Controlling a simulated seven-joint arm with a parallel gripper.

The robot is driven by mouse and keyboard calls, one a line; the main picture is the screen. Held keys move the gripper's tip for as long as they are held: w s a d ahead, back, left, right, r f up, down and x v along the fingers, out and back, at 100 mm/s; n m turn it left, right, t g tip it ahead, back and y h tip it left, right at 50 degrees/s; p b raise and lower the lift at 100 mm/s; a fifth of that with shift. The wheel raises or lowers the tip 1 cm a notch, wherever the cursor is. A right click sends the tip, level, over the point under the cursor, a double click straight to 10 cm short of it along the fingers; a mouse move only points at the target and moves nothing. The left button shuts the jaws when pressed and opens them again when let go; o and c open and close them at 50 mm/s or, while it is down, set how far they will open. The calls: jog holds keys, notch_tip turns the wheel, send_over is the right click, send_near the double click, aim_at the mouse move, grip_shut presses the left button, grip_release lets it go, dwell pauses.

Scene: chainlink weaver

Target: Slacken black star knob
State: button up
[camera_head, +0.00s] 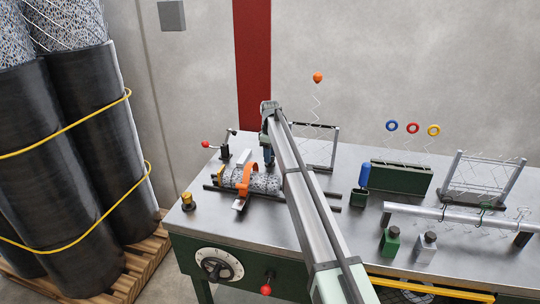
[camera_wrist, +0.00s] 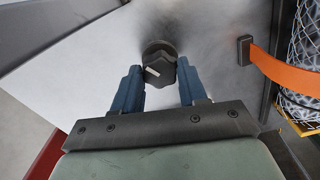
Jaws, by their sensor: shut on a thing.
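The black star knob (camera_wrist: 158,71) shows in the wrist view with a small pale mark on its face. It sits on a round dark base against the grey metal surface. My gripper's two blue fingers (camera_wrist: 159,80) stand on either side of the knob and are shut on it. In the head view my gripper (camera_head: 268,157) is low over the left part of the workbench, beside the orange strap. The knob cannot be made out in the head view, where my arm and gripper cover that spot.
An orange strap (camera_head: 246,178) crosses a mesh roll (camera_head: 264,183) left of my gripper; the strap (camera_wrist: 280,70) is at right in the wrist view. A red-knobbed lever (camera_head: 216,146), wire frame (camera_head: 319,148) and blue-handled tool (camera_head: 364,174) stand nearby.

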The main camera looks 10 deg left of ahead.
jog(key=shift+n, duration=0.6)
jog(key=o, duration=1.1)
jog(key=shift+c, duration=0.2)
jog(key=shift+r, duration=0.1)
notch_tip(320, 180, up, 14)
jog(key=shift+f, duration=0.2)
